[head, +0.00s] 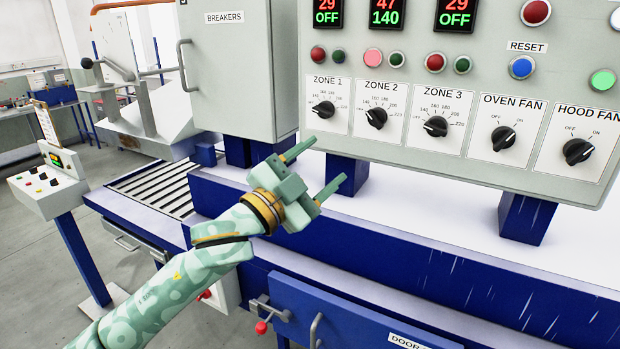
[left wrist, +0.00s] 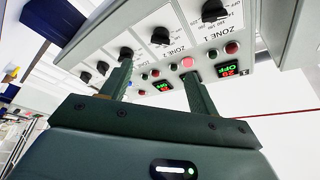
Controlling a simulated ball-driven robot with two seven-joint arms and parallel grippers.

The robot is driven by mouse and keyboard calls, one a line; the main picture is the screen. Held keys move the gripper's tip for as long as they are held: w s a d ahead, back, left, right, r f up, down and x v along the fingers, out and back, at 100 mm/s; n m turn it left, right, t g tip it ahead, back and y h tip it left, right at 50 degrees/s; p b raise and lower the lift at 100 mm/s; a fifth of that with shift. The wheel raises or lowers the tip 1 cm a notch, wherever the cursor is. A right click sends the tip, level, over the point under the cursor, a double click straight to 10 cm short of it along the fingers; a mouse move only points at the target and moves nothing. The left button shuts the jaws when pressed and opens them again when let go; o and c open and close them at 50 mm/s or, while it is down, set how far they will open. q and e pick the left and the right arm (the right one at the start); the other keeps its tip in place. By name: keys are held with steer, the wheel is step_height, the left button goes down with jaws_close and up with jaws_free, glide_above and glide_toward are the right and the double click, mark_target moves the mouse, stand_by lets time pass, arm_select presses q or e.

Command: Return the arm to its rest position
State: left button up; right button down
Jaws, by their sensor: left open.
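My left gripper (head: 321,169) is a green two-fingered gripper with its fingers apart and nothing between them. In the head view it is raised in front of the blue frame, below the ZONE 1 knob (head: 323,109). The fingers point up and right, apart from the panel as far as I can tell. In the left wrist view the two fingers (left wrist: 158,82) stand apart, with the control panel (left wrist: 175,45) beyond them. My right gripper is in neither view.
The control panel (head: 400,148) carries several knobs, buttons and displays. ZONE 2 reads 47 over 140; ZONE 1 and ZONE 3 read 29 over OFF. A breaker box (head: 238,75), a roller conveyor (head: 160,190) and a small console (head: 48,190) are at left. A blue door (head: 350,315) is below.

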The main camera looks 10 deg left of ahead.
arm_select(q)
steer(key=shift+v, duration=0.95)
